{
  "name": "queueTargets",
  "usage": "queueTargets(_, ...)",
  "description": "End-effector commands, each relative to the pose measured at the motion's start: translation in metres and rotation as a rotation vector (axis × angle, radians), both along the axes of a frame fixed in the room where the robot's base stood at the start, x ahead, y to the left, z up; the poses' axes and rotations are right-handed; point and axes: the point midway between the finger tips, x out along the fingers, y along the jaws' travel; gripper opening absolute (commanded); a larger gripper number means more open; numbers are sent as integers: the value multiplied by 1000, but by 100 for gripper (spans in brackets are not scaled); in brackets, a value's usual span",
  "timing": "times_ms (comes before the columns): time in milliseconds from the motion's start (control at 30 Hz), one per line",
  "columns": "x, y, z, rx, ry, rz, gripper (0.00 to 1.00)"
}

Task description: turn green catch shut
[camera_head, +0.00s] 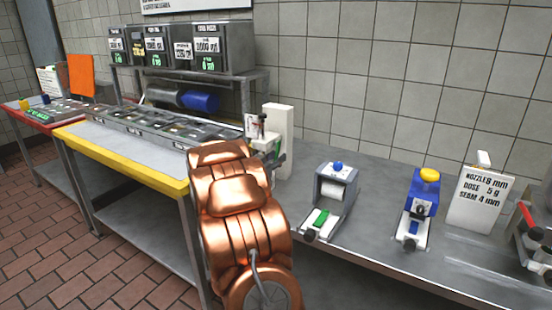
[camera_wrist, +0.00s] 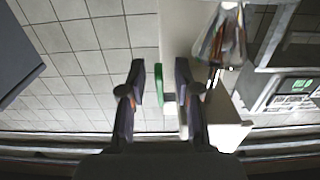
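The green catch (camera_wrist: 159,84) shows in the wrist view as a narrow upright green strip between my fingers, beside a small white block. In the head view my gripper is mostly hidden behind my arm.
A roll dispenser (camera_head: 335,190) with a green piece, a blue-and-yellow device (camera_head: 424,200) and a white sign (camera_head: 482,200) stand to the right on the steel counter. A yellow-edged ingredient table (camera_head: 110,154) lies left. A clear container (camera_wrist: 222,40) shows in the wrist view.

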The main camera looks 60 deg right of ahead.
Motion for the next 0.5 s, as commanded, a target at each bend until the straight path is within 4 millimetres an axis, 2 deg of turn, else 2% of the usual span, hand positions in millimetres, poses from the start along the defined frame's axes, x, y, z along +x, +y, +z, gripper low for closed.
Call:
queueTargets(300, 0, -2, 0, 0, 0, 0, 32)
queueTargets(500, 0, -2, 0, 1, 0, 0, 12)
